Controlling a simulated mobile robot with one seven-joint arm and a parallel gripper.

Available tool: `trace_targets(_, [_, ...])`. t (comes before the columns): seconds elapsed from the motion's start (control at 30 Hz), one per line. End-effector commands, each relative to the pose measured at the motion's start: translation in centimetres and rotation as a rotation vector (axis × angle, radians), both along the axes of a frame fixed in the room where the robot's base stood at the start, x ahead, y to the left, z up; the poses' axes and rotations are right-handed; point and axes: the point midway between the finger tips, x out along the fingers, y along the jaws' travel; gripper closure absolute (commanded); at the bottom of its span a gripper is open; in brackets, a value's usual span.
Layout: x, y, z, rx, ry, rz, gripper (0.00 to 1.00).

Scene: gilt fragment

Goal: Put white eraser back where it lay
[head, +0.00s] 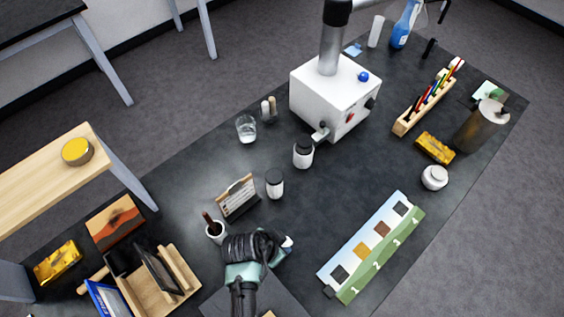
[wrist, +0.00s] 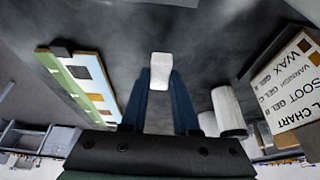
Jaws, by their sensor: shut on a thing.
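The white eraser (wrist: 160,68) is a small white block between the tips of my blue gripper fingers (wrist: 160,88) in the wrist view. My gripper (head: 284,250) is shut on it. In the head view the arm's end is low in the picture, over the dark table, and only a bit of the white eraser (head: 288,241) shows past it. I cannot tell whether the eraser touches the table top.
A numbered sample board (head: 372,248) lies to the right. A dark-lidded jar (head: 275,184), a chart stand (head: 238,197) and a brush cup (head: 215,232) stand close behind and left. A wooden rack (head: 165,285) is farther left. Bare table (head: 330,205) lies between jars and board.

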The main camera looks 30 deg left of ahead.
Motion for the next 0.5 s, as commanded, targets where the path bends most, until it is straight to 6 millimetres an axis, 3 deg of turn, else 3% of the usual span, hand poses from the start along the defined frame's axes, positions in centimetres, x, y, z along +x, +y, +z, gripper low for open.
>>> trace_targets(0.33, [0.0, 0.0, -3.7, 0.000, 0.001, 0.000, 1.00])
trace_targets(0.5, [0.1, 0.1, -4.4, 0.002, -0.002, 0.000, 1.00])
